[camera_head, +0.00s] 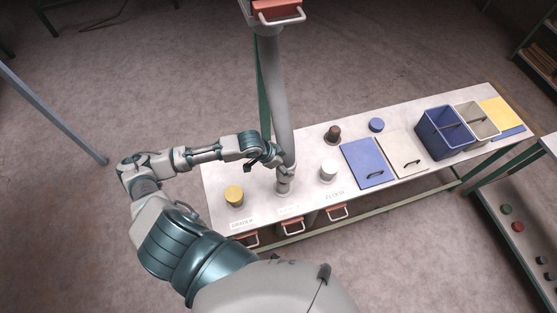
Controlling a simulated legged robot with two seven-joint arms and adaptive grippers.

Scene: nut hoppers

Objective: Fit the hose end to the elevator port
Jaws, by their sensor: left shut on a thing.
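A thick grey hose (276,95) hangs from the hopper unit at the top down to the white table. Its lower end (284,186) is at the table's front part, between a yellow-capped port (234,195) and a white port (328,170). My left gripper (285,171) comes in from the left and is shut on the hose just above this end. A faint label lies in front of the hose end; I cannot read it. The hose end covers what is under it, so I cannot tell whether it is seated. My right gripper is not in view.
A brown port (333,134) and a blue cap (376,125) stand farther back on the table (222,172). Blue (368,163) and cream (405,154) lids and a blue bin (447,133) are to the right.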

